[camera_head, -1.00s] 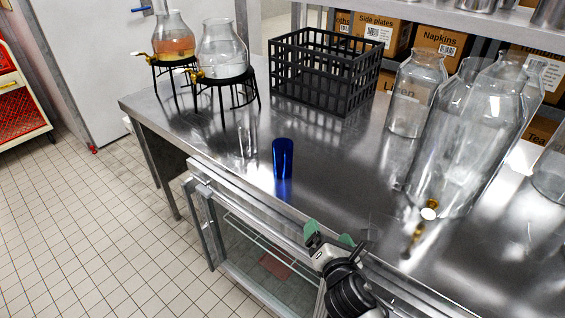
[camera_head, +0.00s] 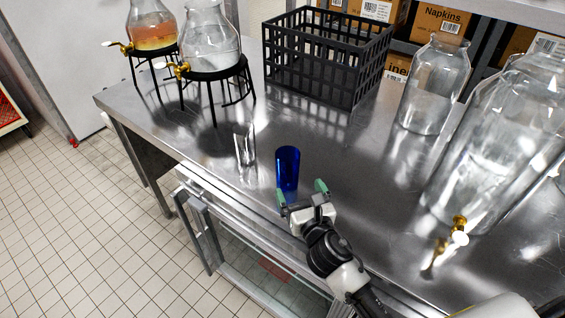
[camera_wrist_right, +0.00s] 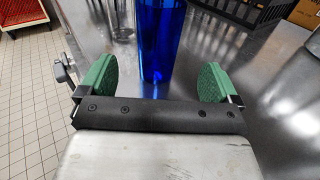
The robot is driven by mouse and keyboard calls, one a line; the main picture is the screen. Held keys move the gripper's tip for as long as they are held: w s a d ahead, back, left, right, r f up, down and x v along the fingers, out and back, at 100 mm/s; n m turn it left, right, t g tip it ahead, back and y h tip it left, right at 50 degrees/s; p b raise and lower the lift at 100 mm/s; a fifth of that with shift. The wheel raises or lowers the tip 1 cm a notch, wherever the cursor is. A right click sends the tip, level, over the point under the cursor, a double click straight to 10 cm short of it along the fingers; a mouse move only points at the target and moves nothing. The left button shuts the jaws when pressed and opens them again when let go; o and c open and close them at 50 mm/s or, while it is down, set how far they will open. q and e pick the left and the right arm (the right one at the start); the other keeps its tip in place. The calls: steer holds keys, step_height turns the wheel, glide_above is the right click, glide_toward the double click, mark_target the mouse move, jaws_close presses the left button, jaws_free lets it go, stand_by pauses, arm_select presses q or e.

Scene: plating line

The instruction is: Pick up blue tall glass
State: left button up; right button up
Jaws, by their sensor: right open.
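The blue tall glass (camera_head: 287,168) stands upright on the steel counter (camera_head: 350,215), near its front edge. My right gripper (camera_head: 301,191) is open just in front of the glass in the head view. In the right wrist view the blue glass (camera_wrist_right: 160,38) stands between and beyond the two green finger pads of the open right gripper (camera_wrist_right: 157,80). Neither pad appears to touch it. My left gripper is in neither view.
A clear glass (camera_head: 244,145) stands left of the blue one. Drink dispensers on black stands (camera_head: 214,72), a black crate (camera_head: 310,85), a clear jar (camera_head: 433,85) and a large clear dispenser (camera_head: 490,140) stand around. The counter between the blue glass and crate is clear.

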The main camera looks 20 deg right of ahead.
mark_target(284, 160)
steer(key=w, duration=0.3)
steer(key=shift+w+r, duration=0.2)
steer(key=shift+w, duration=0.1)
steer(key=shift+w+a, duration=0.1)
steer(key=shift+w, duration=0.2)
steer(key=w, duration=0.3)
steer(key=w+p, duration=0.1)
steer(key=w, duration=0.1)
steer(key=shift+a+f, duration=0.15)
steer(key=shift+f, duration=0.15)
steer(key=shift+s, duration=0.1)
steer(key=c, duration=0.3)
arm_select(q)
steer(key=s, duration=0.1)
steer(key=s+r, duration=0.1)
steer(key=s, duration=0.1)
arm_select(e)
steer(key=c, duration=0.8)
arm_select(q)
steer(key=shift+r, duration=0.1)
arm_select(e)
steer(key=shift+r, duration=0.1)
